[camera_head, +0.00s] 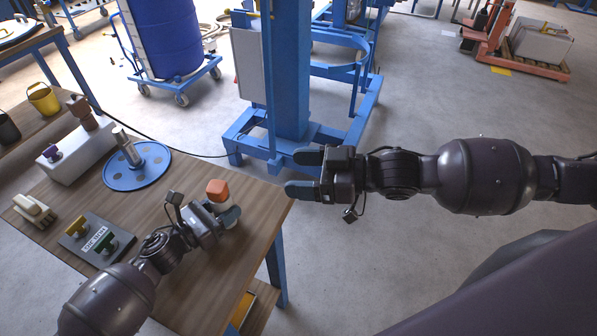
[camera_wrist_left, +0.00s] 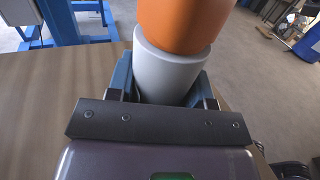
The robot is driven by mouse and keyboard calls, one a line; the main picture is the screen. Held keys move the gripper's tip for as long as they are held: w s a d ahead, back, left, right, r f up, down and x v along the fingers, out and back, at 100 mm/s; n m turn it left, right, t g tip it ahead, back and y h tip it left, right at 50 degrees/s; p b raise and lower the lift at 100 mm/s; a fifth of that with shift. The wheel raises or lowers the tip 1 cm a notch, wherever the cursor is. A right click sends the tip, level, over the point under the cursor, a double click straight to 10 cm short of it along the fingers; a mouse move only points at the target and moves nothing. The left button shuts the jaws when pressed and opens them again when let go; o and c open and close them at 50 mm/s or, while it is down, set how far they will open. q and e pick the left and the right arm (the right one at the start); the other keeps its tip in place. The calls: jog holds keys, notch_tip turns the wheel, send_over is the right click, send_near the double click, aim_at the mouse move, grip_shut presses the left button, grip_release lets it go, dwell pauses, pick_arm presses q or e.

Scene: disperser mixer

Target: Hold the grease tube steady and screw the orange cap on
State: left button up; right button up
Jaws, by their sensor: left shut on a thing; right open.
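The grease tube (camera_head: 222,205) is white to pale grey and stands upright near the table's right corner. It also shows in the left wrist view (camera_wrist_left: 168,76). The orange cap (camera_head: 217,189) sits at its top and shows in the left wrist view (camera_wrist_left: 182,22); I cannot tell how tightly it is seated. My left gripper (camera_head: 225,211) is shut around the tube below the cap, partly hiding it. My right gripper (camera_head: 303,174) is open and empty. It is to the right of the tube and cap, apart from them, past the table's edge.
The wooden table (camera_head: 190,285) also bears a blue round plate (camera_head: 137,180), a dark panel with knobs (camera_head: 88,240), a whitish box (camera_head: 78,157) and a pale glove-like item (camera_head: 35,211). A blue machine column (camera_head: 287,75) stands behind. Open floor lies beyond my right gripper.

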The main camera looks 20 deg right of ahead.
pick_arm(q)
jog(key=o, duration=0.5)
jog(key=shift+o, duration=0.2)
jog(key=shift+r, duration=0.1)
jog(key=shift+r+p, duration=0.3)
jog(key=shift+r, duration=0.25)
jog(key=o, duration=0.6)
jog(key=shift+c, duration=0.2)
